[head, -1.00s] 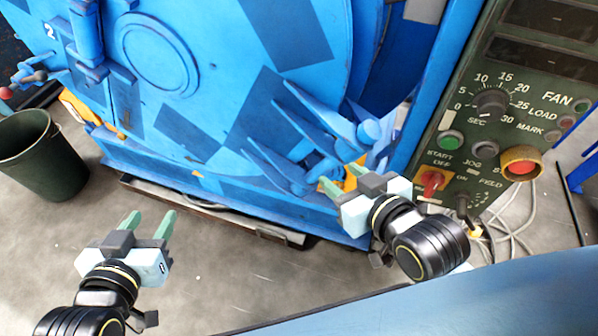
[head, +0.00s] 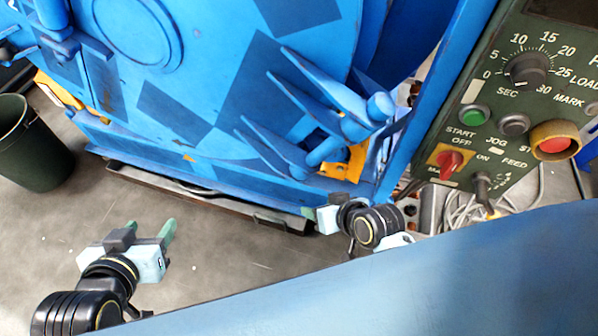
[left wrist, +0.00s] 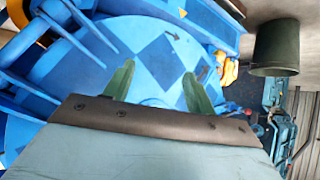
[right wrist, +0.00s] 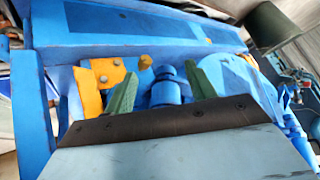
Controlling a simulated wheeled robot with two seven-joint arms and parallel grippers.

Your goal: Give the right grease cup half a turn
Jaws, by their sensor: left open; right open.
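A small brass-coloured knob (right wrist: 146,62), possibly the right grease cup, shows in the right wrist view beside a yellow bracket (right wrist: 92,84). Next to it is a blue stepped cylinder (right wrist: 165,88), seen between my right fingers. My right gripper (right wrist: 163,84) is open and empty; I cannot tell how far the knob lies beyond its fingertips. In the head view my right gripper (head: 308,212) is low, by the bottom edge of the blue machine (head: 180,130). My left gripper (head: 152,230) is open and empty above the floor. No grease cup is clear in the head view.
A green control panel (head: 500,130) with knobs and buttons stands at the right. Blue hinge arms (head: 290,150) stick out from the machine. A dark bin (head: 38,150) stands at the left. A blue surface (head: 400,280) crosses the front. The floor (head: 210,270) near my left gripper is clear.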

